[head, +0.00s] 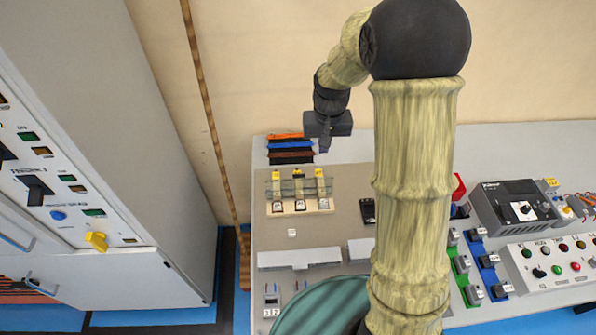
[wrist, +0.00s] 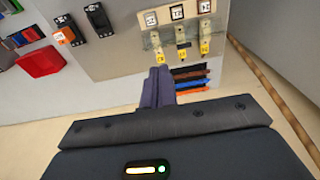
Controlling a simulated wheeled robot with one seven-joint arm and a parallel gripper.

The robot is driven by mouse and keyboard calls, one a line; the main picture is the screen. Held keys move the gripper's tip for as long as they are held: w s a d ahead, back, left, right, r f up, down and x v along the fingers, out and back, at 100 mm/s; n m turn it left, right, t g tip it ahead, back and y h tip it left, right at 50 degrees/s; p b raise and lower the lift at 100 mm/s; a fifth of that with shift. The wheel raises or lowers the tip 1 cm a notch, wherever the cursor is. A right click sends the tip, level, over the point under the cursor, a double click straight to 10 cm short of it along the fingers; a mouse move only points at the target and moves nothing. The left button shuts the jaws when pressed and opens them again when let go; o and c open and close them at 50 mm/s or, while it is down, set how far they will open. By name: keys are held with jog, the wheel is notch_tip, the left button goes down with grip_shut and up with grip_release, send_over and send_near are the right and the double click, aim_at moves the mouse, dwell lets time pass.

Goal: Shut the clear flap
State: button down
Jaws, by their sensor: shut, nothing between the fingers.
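The clear flap (head: 289,188) is a see-through greenish strip on the grey panel, across the yellow-tagged terminals and just above a row of white-framed switches (head: 299,207). Its tilt is hard to tell. In the wrist view the same terminals (wrist: 181,39) show, but the flap's clear outline is faint there. My gripper (head: 325,148) is above the panel's far edge, beyond the flap and slightly right of it, apart from it in the head view. In the wrist view my gripper (wrist: 159,70) has its two dark fingers together, empty, pointing toward the terminals.
Orange, blue and dark cables (head: 291,148) lie beyond the terminals, close to my gripper. A black device (head: 367,210) sits right of the switches. A red part (wrist: 40,62) and a control box (head: 560,262) stand farther off. A tall grey cabinet (head: 150,130) is at left.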

aim_at(300, 185)
jog(key=w+a+f+b, duration=0.1)
jog(key=w+a+f, duration=0.2)
jog(key=w+f, duration=0.2)
jog(key=w+a+f+g+b, duration=0.1)
jog(key=w+a+f+b, duration=0.1)
jog(key=w+f, duration=0.4)
jog(key=shift+w+a+f, duration=0.15)
jog(key=shift+w+a, duration=0.05)
jog(key=shift+a, duration=0.25)
jog(key=shift+g, duration=0.3)
jog(key=f+p, duration=0.1)
jog(key=f, duration=0.4)
jog(key=f+p, duration=0.2)
jog(key=f, duration=0.3)
jog(key=shift+s, duration=0.2)
jog(key=shift+s+r+p, duration=0.8)
jog(key=shift+s+r, duration=0.2)
jog(key=shift+r, duration=0.05)
jog(key=shift+s+r, duration=0.2)
jog(key=shift+s, duration=0.3)
